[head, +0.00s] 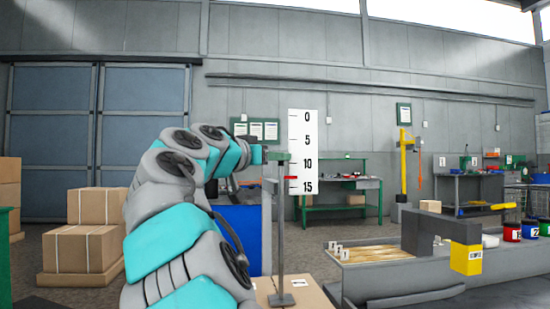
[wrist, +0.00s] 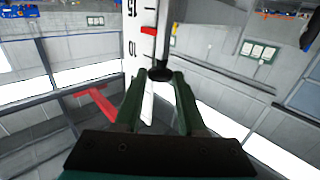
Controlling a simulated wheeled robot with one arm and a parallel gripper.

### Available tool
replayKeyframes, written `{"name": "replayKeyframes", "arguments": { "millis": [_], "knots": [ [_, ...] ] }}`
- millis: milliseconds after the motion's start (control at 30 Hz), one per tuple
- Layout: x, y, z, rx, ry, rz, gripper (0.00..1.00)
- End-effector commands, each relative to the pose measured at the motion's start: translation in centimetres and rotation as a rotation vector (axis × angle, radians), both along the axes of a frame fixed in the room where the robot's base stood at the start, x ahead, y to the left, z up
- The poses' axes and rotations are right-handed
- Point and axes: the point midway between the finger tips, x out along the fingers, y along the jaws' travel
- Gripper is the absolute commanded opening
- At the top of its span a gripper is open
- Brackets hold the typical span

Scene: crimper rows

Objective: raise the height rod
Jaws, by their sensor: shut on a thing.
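A white scale board (head: 303,130) marked 0, 5, 10 and 15 from the top down stands upright in the head view. A red marker (head: 291,178) sits on it between 10 and 15; the marker also shows in the wrist view (wrist: 148,31). A thin grey upright post (head: 281,230) stands below on a small dark base. My gripper (head: 277,156) is at the board's left edge, near the 10 mark. In the wrist view its green fingers (wrist: 160,76) are shut on a dark round knob (wrist: 160,73) of the height rod. The rod's hidden parts cannot be told.
The post's base stands on a light-brown surface (head: 310,296). To the right is a grey bench (head: 375,278) with a wooden tray (head: 375,254) and a dark and yellow device (head: 466,258). Cardboard boxes (head: 80,248) stand at the left. A green workbench (head: 340,207) is behind.

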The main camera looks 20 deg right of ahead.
Motion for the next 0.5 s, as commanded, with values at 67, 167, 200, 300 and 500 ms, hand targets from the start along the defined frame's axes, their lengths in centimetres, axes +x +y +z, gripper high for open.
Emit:
{"name": "replayKeyframes", "arguments": {
  "millis": [67, 167, 200, 300, 500],
  "knots": [
    [0.00, 0.00, 0.00, 0.000, 0.000, 0.000, 0.25],
    [-0.01, 0.02, 0.01, 0.000, 0.000, 0.000, 0.14],
    [-0.01, 0.02, 0.01, 0.000, 0.000, 0.000, 0.10],
    [-0.01, 0.02, 0.01, 0.000, 0.000, 0.000, 0.00],
    [-0.01, 0.02, 0.01, 0.000, 0.000, 0.000, 0.00]
  ]
}}
